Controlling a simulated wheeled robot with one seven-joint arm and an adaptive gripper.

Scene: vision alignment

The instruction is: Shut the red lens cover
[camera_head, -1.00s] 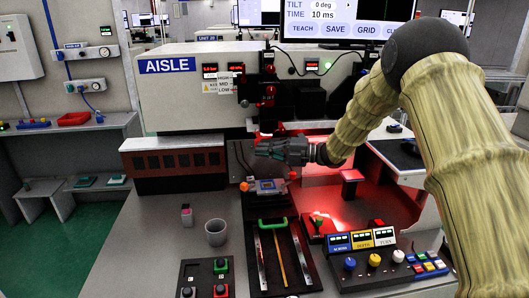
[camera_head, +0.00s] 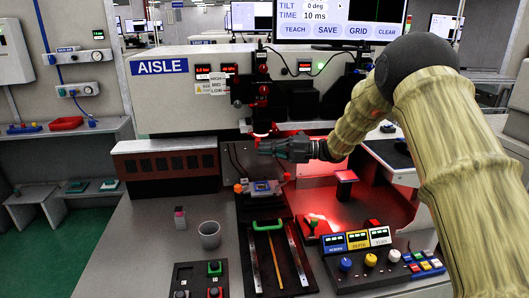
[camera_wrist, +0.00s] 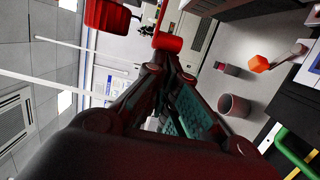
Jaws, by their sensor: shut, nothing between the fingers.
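My gripper (camera_head: 262,147) is shut and empty. It points left, just below the lens column of the AISLE machine. In the wrist view its dark fingers (camera_wrist: 163,68) come together at the tips. A small red part (camera_head: 262,136) shows on the column's lower end, just above the fingertips; I cannot tell for sure that it is the lens cover. The wrist view shows a red cylinder (camera_wrist: 168,42) close beyond the fingertips and a larger red piece (camera_wrist: 107,15) at the upper left. I cannot tell whether the fingers touch either one, or how far the cover is open.
Below the gripper is a stage with a blue-framed part (camera_head: 262,187) and orange knobs (camera_head: 238,188). A green-handled tray (camera_head: 268,226), a grey cup (camera_head: 209,235) and a control panel (camera_head: 370,262) stand in front.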

